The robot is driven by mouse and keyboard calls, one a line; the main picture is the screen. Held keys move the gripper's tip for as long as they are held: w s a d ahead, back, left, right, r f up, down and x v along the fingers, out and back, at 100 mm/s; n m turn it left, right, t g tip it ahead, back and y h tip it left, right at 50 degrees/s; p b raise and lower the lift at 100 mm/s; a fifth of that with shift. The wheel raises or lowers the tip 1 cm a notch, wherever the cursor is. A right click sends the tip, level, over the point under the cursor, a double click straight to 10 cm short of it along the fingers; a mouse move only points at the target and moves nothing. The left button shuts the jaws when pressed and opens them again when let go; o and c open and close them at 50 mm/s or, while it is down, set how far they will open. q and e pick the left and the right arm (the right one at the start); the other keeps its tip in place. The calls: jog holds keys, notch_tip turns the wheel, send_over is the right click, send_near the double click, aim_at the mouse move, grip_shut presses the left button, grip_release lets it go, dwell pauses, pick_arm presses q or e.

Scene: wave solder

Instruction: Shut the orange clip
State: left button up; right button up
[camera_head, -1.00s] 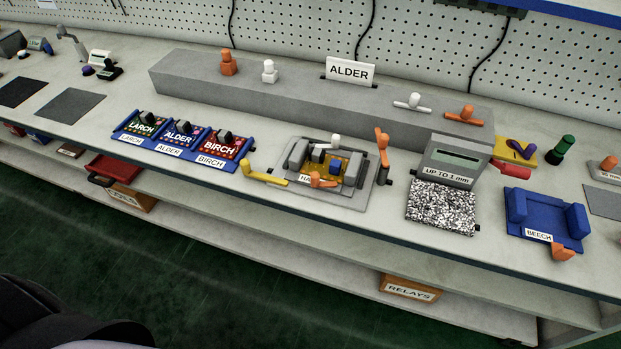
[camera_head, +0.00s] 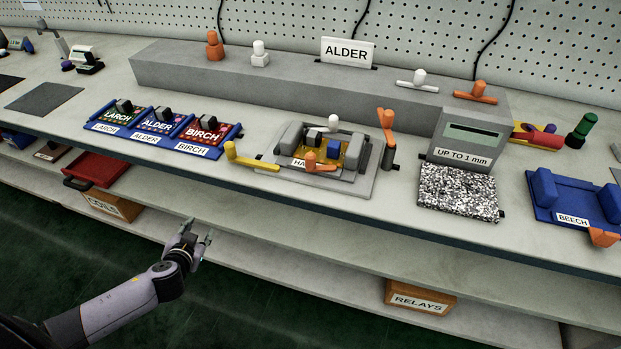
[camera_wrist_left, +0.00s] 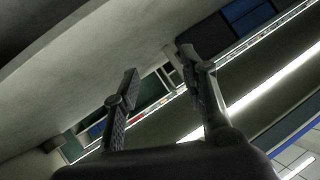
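An orange clip (camera_head: 387,135) stands upright at the right side of the grey fixture (camera_head: 350,190) on the bench. A second orange handle (camera_head: 312,163) is at the fixture's front, beside a partly covered label. I cannot tell from the pictures which of these the task means. My left gripper (camera_head: 200,234) is low in front of the bench, below the tabletop edge and well apart from the fixture. It is open and empty; its two spread fingers also show in the left wrist view (camera_wrist_left: 165,95). My right gripper is out of view.
A yellow lever (camera_head: 250,160) sticks out at the fixture's left. To its left lies a blue rack (camera_head: 205,151) of labelled boards; to its right stands a grey gauge (camera_head: 465,140) with a speckled pad. The bench edge and lower shelf (camera_head: 330,255) lie between my gripper and the fixture.

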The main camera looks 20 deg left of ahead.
pick_arm(q)
jog(key=w+d+r+t+h+b, duration=0.1)
jog(key=d+r+t+h+b, duration=0.15)
jog(key=d+r, duration=0.35)
jog(key=w+d+r+t+h+b, duration=0.1)
jog(key=d+r+t+b, duration=0.2)
jog(key=r, duration=0.5)
jog(key=m+g+h+b, duration=0.1)
jog(key=m+h+b, duration=0.4)
jog(key=h, duration=0.4)
send_near(307, 158)
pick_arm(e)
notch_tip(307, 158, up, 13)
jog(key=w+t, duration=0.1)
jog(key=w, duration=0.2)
pick_arm(q)
jog(key=shift+n, duration=0.5)
jog(key=p+x, duration=0.5)
jog(key=x, duration=0.5)
jog(key=shift+w, duration=0.15)
jog(key=shift+w+d+f, duration=0.15)
jog(key=shift+w+d, duration=0.1)
jog(key=shift+w, duration=0.2)
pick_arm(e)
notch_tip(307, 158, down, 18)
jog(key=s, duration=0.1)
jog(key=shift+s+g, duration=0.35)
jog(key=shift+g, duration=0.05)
